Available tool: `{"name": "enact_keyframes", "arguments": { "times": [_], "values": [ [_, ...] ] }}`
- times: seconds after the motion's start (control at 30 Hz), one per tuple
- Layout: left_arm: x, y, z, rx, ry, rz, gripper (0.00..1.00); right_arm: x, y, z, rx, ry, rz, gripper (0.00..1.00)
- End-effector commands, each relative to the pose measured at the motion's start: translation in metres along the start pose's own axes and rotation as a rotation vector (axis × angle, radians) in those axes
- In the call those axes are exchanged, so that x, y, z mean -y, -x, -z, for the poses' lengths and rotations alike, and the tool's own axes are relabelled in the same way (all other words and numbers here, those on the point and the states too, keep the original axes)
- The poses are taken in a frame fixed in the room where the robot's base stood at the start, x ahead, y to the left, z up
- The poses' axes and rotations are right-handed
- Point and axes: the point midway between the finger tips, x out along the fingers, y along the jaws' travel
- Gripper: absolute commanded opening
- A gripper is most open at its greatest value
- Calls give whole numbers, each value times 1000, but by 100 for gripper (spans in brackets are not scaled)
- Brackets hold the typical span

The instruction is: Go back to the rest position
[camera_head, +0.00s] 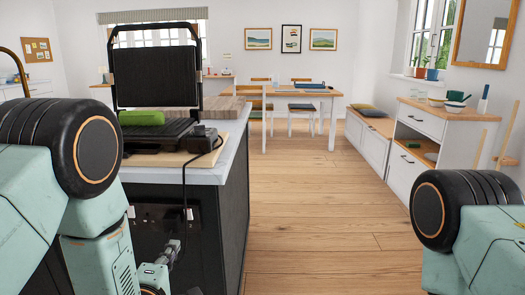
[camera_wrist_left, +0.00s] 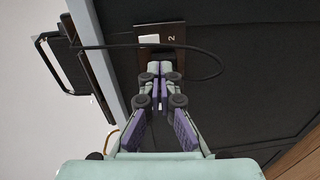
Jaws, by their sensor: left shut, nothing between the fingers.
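My left gripper (camera_head: 172,251) is low in front of the dark kitchen island (camera_head: 235,200), by its socket panel (camera_head: 148,213). In the left wrist view its purple-padded fingers (camera_wrist_left: 159,72) are shut with nothing between them. The fingertips point at the panel (camera_wrist_left: 161,38), which is marked 2. A black cable (camera_head: 184,190) hangs from the open contact grill (camera_head: 160,75) to the panel area; in the left wrist view the cable (camera_wrist_left: 217,55) loops close past the fingertips. I cannot tell whether the fingertips touch the panel. My right arm shows at the lower right, but its gripper is out of view.
The island's pale worktop (camera_head: 232,150) holds the grill, with a green object (camera_head: 141,118) on its lower plate. A wooden floor aisle (camera_head: 300,200) lies clear to the right. White drawers (camera_head: 425,135) stand at the right, and a dining table (camera_head: 300,95) stands further back.

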Motion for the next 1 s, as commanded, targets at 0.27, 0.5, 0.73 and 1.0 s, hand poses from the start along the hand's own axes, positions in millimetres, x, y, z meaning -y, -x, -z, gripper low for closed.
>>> {"name": "enact_keyframes", "arguments": {
  "times": [0.27,0.5,0.73,1.0],
  "values": [
    [12,2,-1,6,-138,55,0,0,0,0,1,0,0,40],
    [45,14,-1,48,-397,201,0,0,0,0,1,0,0,40],
    [120,70,2,233,-802,508,0,0,2,0,1,0,0,40],
    [209,214,2,738,-1183,889,0,0,8,0,1,0,0,40]
  ]
}}
